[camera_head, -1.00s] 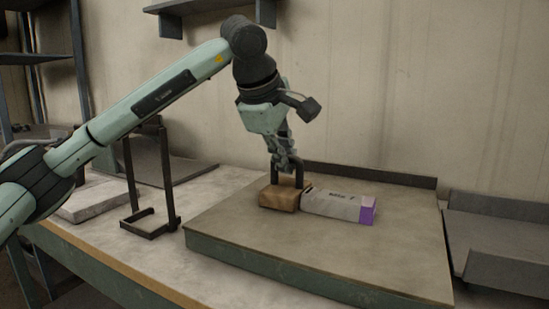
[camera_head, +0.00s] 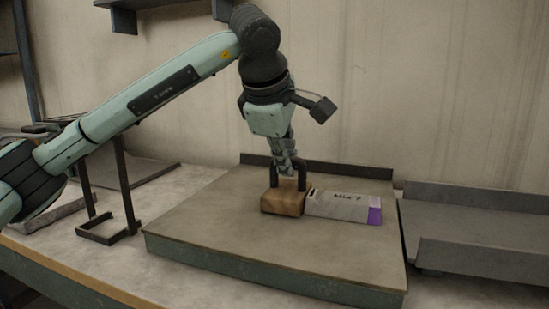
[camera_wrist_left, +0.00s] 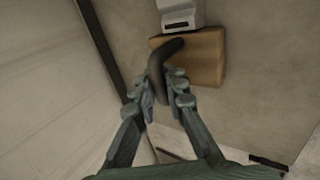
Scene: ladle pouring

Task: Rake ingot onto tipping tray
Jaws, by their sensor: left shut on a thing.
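The ingot (camera_head: 350,207) is a pale grey bar with dark lettering and a purple right end. It lies on the raised plate (camera_head: 230,235). The rake is a wooden block (camera_head: 283,203) with a dark looped handle (camera_head: 303,174). The block stands against the ingot's left end; it shows beside the ingot (camera_wrist_left: 178,14) in the left wrist view too. My left gripper (camera_head: 284,164) is shut on the handle above the block. The tipping tray (camera_head: 480,259) is a grey metal tray with raised walls, beyond the plate's right edge. My right gripper is out of view.
A dark rail (camera_head: 335,170) runs along the plate's back edge. A dark open frame stand (camera_head: 128,190) stands left of the plate. The plate is clear in front of the ingot and between it and the tray. A wall shelf hangs above my arm.

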